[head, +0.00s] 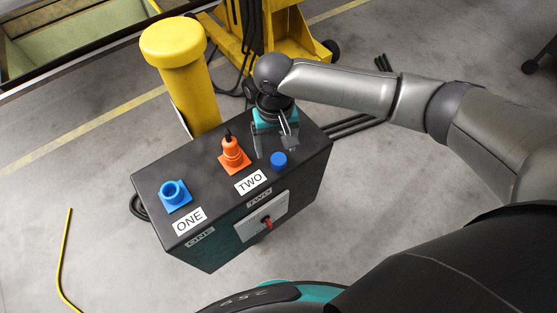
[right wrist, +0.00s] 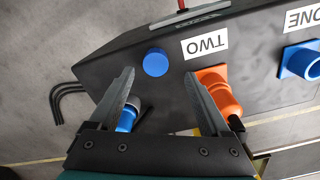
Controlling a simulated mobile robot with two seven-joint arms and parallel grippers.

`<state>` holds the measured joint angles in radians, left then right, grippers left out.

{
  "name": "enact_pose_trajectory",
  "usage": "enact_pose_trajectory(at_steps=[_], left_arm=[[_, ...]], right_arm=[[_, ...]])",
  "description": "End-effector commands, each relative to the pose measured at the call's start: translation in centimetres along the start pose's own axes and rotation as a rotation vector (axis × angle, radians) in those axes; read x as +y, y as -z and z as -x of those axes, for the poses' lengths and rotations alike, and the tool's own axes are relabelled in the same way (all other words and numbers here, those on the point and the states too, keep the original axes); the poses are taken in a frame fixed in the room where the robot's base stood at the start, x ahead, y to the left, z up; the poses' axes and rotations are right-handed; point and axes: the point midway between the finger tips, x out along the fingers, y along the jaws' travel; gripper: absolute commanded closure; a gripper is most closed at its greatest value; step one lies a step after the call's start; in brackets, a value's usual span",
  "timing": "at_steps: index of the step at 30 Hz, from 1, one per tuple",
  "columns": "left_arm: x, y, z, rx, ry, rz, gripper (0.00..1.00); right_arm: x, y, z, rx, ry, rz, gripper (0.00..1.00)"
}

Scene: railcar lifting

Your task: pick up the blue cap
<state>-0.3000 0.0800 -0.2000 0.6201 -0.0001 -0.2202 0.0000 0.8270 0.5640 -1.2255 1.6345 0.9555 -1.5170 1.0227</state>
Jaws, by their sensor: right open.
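The blue cap (head: 278,160) is a small round piece on top of the black box, right of the label TWO. In the right wrist view the blue cap (right wrist: 155,62) lies just beyond and between the fingertips. My right gripper (head: 275,149) is over the box top, beside the cap on its far side, open and empty. Its two fingers (right wrist: 159,75) stand apart in the right wrist view. Whether a fingertip touches the box I cannot tell. My left gripper is not in view.
An orange plug (head: 233,152) stands left of the gripper and a blue socket (head: 174,195) farther left on the black box (head: 225,232). Another blue part (right wrist: 127,117) is partly hidden behind a finger. A yellow post (head: 186,85) rises behind the box.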

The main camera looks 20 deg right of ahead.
Motion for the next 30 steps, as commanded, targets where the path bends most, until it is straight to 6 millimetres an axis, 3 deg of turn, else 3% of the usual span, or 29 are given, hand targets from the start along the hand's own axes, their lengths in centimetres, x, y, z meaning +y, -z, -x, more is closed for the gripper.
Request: enact_pose_trajectory(at_steps=[5, 14, 23, 30], left_arm=[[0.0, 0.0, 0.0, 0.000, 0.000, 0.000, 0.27], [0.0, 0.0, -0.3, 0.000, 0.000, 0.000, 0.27], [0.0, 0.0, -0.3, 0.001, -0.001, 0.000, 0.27], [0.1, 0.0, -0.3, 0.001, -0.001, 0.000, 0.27]], right_arm=[[0.1, -0.1, -1.1, 0.000, -0.001, 0.000, 0.19], [0.7, -0.2, -5.3, 0.000, 0.000, 0.001, 0.19], [0.7, -0.2, -5.7, 0.001, 0.000, 0.002, 0.19], [0.7, -0.2, -5.7, 0.001, 0.000, 0.002, 0.46]])
